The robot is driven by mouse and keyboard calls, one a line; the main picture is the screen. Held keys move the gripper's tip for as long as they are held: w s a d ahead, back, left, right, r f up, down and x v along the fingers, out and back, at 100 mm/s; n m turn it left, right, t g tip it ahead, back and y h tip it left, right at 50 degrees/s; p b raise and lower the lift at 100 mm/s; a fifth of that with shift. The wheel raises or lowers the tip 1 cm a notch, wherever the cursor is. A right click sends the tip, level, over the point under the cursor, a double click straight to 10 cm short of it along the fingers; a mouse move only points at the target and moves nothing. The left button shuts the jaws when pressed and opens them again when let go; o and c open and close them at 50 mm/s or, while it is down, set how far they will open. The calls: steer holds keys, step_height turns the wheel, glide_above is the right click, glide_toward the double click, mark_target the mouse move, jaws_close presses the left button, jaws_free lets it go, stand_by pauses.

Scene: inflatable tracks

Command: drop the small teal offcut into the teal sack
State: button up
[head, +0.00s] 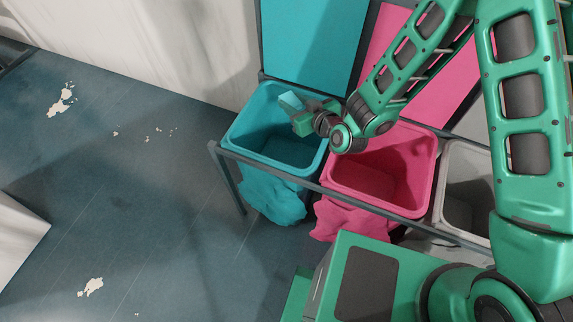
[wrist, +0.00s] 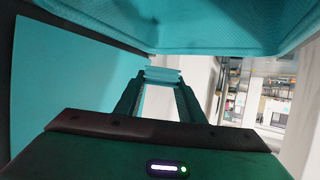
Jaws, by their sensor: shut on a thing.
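The teal sack (head: 237,130) hangs open in a frame at the left end of the row, its lower part bulging below. My gripper (head: 298,112) shows over the right back part of its opening. The gripper is shut on the small teal offcut (head: 290,101), a pale teal block at its tips. In the wrist view, the gripper's fingers (wrist: 160,84) reach forward with the offcut (wrist: 162,74) between their ends. I cannot tell exactly how high the offcut is relative to the sack's rim.
A pink sack (head: 427,170) hangs right beside the teal one, with a grey sack (head: 450,190) farther right. A dark rail (head: 270,166) runs along their front. A teal panel (head: 310,40) and a pink panel (head: 390,35) stand behind.

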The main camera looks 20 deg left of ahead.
steer(key=shift+f, duration=0.55)
steer(key=o, duration=1.1)
steer(key=shift+d, duration=0.1)
steer(key=v, duration=1)
steer(key=shift+s+d, duration=0.15)
steer(key=shift+s, duration=0.05)
steer(key=shift+r, duration=0.1)
